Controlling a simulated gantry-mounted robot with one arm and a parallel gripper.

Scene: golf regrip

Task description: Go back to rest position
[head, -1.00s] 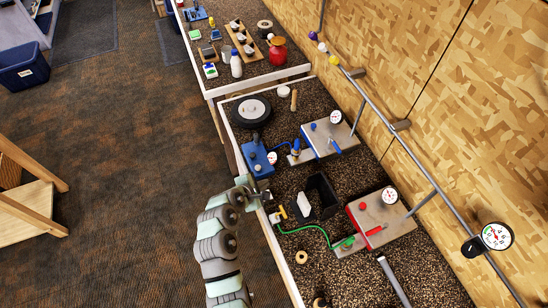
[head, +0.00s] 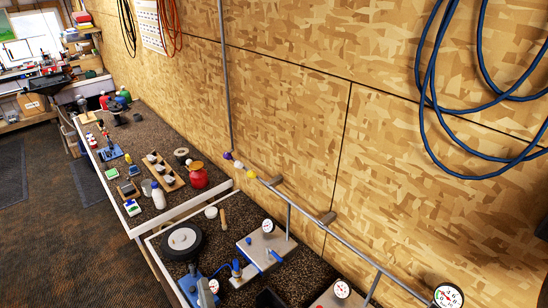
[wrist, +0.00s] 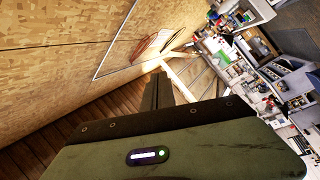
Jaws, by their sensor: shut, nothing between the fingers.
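My gripper (wrist: 160,88) shows in the wrist view as dark fingers close together beyond its green housing, with nothing seen between them. It points into open room, away from any bench, with a wood-panel wall to the left and a cluttered area at the upper right.
In the head view, a near bench holds a black wheel (head: 182,241) and a plate with a gauge (head: 262,248). The far bench holds a red container (head: 198,177) and a white bottle (head: 158,196). A pipe (head: 347,248) runs along the wall. The floor at left is clear.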

